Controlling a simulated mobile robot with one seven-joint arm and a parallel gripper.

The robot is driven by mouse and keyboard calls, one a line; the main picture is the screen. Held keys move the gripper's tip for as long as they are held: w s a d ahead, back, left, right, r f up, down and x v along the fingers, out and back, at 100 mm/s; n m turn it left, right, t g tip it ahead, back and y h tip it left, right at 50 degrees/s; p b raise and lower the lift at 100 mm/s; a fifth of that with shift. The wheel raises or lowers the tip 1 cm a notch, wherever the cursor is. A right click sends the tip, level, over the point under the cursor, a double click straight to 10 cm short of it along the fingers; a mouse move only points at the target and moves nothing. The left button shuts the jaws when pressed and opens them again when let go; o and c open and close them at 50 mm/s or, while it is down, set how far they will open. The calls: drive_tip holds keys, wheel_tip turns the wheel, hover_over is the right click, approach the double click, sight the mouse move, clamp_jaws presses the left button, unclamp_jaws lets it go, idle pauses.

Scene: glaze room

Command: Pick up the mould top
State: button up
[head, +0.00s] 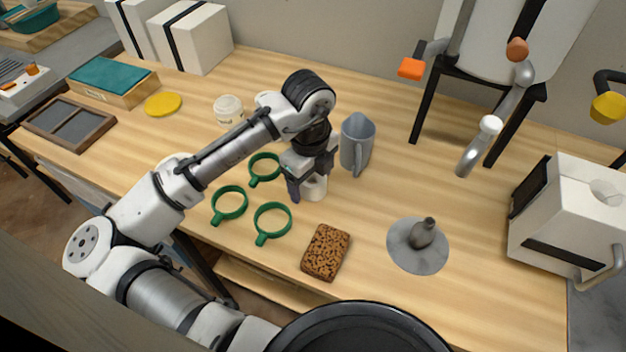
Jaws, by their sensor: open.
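No part is plainly marked as the mould top. White blocks with dark straps (192,38), which look like plaster moulds, stand at the back left. A white block with a dark band and a round hollow in its top (560,222) stands at the right edge. My gripper (312,184) is open, pointing down over the middle of the table. A small white cup-like thing (315,190) shows between or just behind its fingers; I cannot tell whether they touch it. My gripper and wrist partly hide it.
A grey jug (356,146) stands close right of my gripper. Green rings with handles (271,221) lie to its left. A brown speckled sponge (326,252) lies in front. A grey disc (404,254) bears a small dark bottle-like thing (423,233). A white tank on dark legs (490,45) stands behind.

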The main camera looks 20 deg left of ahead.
drive_tip(key=c, duration=1.2)
drive_tip(key=shift+o, duration=0.2)
drive_tip(key=shift+r, duration=0.1)
